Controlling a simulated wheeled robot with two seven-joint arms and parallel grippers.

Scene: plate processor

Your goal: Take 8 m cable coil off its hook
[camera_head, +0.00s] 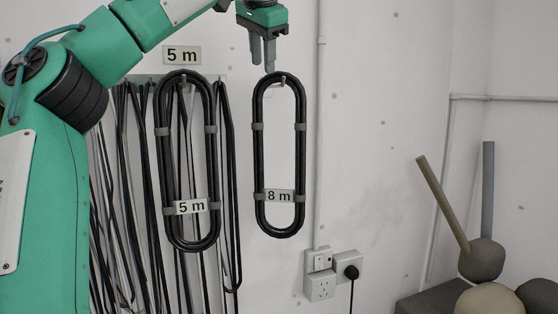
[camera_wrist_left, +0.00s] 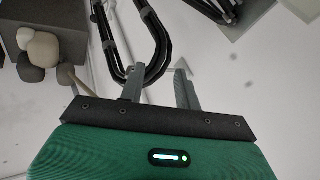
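The 8 m cable coil (camera_head: 258,160) is a long black oval loop with grey clips and an "8 m" label (camera_head: 279,196). It hangs upright against the wall, with a small hook (camera_head: 283,82) showing at its top inside edge. My left gripper (camera_head: 263,66) points down just above the coil's top, slightly left of its middle. In the left wrist view its fingers (camera_wrist_left: 159,70) are apart with nothing clearly held between them. The coil's rounded end (camera_wrist_left: 160,42) shows there close to one fingertip; I cannot tell if they touch. My right gripper is not in view.
A 5 m coil (camera_head: 162,140) hangs just left, before several loose black cables (camera_head: 128,190) under a "5 m" sign (camera_head: 182,55). Wall sockets (camera_head: 320,275) with a plug sit below the 8 m coil. Grey rounded shapes (camera_head: 482,260) stand at lower right. The wall between is clear.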

